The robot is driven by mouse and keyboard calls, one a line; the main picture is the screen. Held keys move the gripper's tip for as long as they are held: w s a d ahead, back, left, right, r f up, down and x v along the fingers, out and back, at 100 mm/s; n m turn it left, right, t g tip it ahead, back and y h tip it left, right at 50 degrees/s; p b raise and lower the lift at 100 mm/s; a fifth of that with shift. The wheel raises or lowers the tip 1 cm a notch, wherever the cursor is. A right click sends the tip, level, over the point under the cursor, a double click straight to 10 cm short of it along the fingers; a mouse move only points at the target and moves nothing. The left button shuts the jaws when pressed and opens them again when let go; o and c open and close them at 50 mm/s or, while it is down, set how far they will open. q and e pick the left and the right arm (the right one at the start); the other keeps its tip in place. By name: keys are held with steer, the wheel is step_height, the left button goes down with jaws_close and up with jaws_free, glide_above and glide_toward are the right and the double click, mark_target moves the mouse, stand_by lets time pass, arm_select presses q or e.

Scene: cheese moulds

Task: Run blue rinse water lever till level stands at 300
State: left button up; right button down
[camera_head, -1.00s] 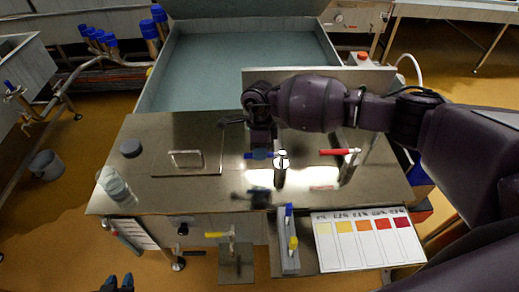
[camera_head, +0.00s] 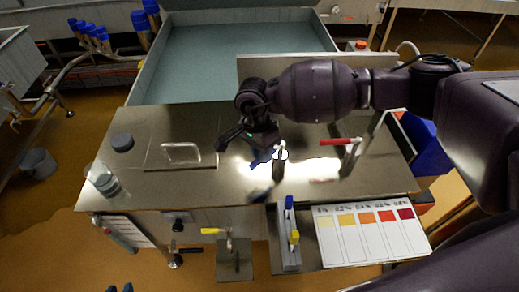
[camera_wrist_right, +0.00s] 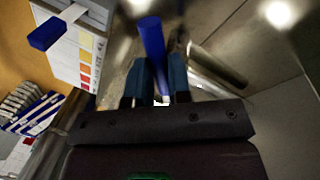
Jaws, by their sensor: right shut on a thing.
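The blue lever (camera_head: 262,159) sits on a metal tap (camera_head: 279,163) over the steel worktop. It points left and slightly toward the front edge. My right gripper (camera_head: 264,150) is over it, and in the right wrist view the blue handle (camera_wrist_right: 152,45) lies between its fingers (camera_wrist_right: 158,82), shut on it. A clear vessel (camera_head: 103,180) with liquid stands at the worktop's left end; its level cannot be read. A red lever (camera_head: 338,142) points left, right of the blue one. Only the fingertips of my left gripper (camera_head: 120,288) show at the bottom edge, apart.
A dark round puck (camera_head: 122,142) and a lid with a wire handle (camera_head: 180,153) lie on the worktop. A colour chart (camera_head: 370,236) and a holder with blue and yellow parts (camera_head: 291,240) are at the front. A large basin (camera_head: 235,60) is behind.

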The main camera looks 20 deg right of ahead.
steer(key=shift+s+d+n, duration=0.2)
steer(key=shift+s+n, duration=0.1)
steer(key=shift+n, duration=0.3)
steer(key=c, duration=1.1)
jaws_free()
steer(key=shift+o, duration=0.2)
steer(key=shift+r, duration=0.1)
step_height(320, 180, up, 10)
steer(key=w+a, duration=0.1)
steer(key=shift+w+r, duration=0.25)
steer(key=shift+w, duration=0.1)
steer(key=shift+a, duration=0.1)
